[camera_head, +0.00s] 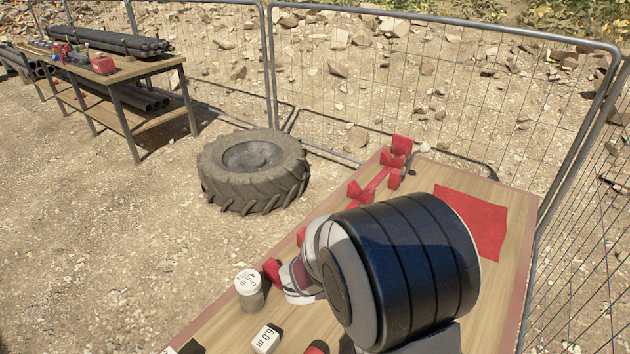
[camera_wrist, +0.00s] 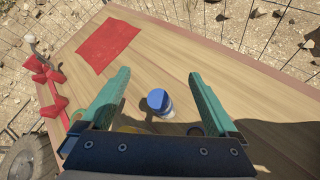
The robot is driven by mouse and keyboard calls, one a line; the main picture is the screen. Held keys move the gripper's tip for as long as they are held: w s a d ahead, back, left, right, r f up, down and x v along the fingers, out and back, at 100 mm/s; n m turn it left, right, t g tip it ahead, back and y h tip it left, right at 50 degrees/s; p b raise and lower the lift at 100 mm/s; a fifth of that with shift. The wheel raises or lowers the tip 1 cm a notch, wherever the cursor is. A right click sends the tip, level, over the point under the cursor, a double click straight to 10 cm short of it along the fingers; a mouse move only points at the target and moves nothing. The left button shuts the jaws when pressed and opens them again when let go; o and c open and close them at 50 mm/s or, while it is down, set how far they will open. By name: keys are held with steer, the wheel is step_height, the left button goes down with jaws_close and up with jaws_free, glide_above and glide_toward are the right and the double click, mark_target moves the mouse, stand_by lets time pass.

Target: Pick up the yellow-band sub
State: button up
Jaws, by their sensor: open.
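My gripper (camera_wrist: 158,76) shows in the wrist view, its two green fingers wide apart with nothing held between them. A short upright piece with a blue top (camera_wrist: 159,102) stands on the wooden table, below the gap between the fingers. In the head view my large dark arm link covers the middle of the table and hides the gripper and that piece.
A red mat (camera_head: 474,225) lies on the table (camera_head: 518,196) at the far right. A red rack (camera_head: 372,180) runs along the left edge. Cups marked 4.5 m (camera_head: 249,290) and 6.0 m (camera_head: 267,340) stand at the near left. Wire fencing (camera_head: 450,90) stands behind.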

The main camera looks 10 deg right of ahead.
steer(key=w+a+f+n+t, duration=0.1)
steer(key=w+f+n+t, duration=0.1)
steer(key=w+n, duration=0.1)
steer(key=w+a+f+n+t, duration=0.1)
steer(key=w+a+f+n, duration=0.1)
steer(key=w+n, duration=0.1)
steer(key=w+a+f+n+t, duration=0.1)
steer(key=w+f+n+t, duration=0.1)
steer(key=w+f+n, duration=0.1)
steer(key=shift+w+a+n+t+y, duration=0.3)
steer(key=shift+w+a+n+y, duration=0.1)
steer(key=shift+w+n, duration=0.3)
step_height(320, 180, down, 6)
steer(key=shift+w+f, duration=0.1)
steer(key=x, duration=0.3)
steer(key=shift+f, duration=0.15)
jaws_close()
